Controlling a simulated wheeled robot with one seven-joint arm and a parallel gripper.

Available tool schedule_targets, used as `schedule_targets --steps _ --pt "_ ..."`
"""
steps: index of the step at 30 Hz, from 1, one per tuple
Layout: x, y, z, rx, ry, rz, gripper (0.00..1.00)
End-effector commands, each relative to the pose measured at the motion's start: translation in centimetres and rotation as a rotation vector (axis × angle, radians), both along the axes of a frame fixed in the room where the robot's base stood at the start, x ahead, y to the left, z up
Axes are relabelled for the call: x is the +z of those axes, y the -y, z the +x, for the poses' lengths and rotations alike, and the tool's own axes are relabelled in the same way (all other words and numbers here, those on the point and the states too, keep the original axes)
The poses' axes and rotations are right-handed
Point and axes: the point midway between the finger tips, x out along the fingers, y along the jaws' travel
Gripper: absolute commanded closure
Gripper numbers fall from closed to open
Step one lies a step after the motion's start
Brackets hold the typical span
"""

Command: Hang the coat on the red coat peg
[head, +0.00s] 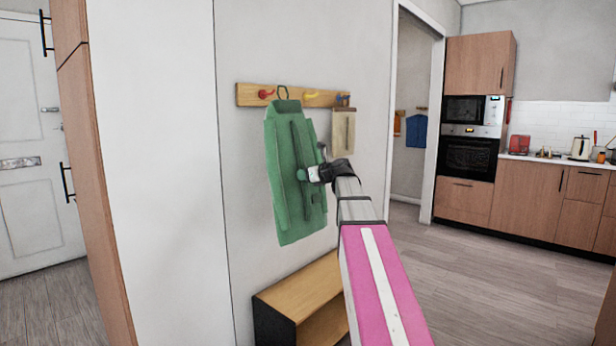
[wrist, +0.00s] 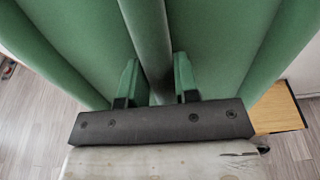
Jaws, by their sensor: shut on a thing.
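A green coat (head: 290,170) hangs from my gripper (head: 308,177) in front of the wall, slightly tilted. A dark hook loop (head: 282,92) stands up from its top, in front of the peg rail in the picture. I cannot tell whether the loop touches a peg. The red peg (head: 265,94) is at the left end of the wooden rail (head: 241,96), left of the loop. In the wrist view the gripper (wrist: 154,85) has its fingers on either side of a vertical ridge of the coat (wrist: 218,35), shut on it.
A yellow peg (head: 311,95) is on the rail. A beige item (head: 343,130) hangs near its right end, by a blue peg (head: 342,100). A wooden bench (head: 290,288) stands below. A white panel (head: 150,150) is at the left.

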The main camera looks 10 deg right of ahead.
Motion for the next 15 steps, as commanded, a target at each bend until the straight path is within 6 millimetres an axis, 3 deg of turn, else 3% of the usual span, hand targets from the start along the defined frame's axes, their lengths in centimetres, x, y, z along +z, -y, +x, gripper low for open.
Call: schedule_targets --steps 15 --pt "-0.2 -1.6 2.2 0.001 0.000 0.002 1.00"
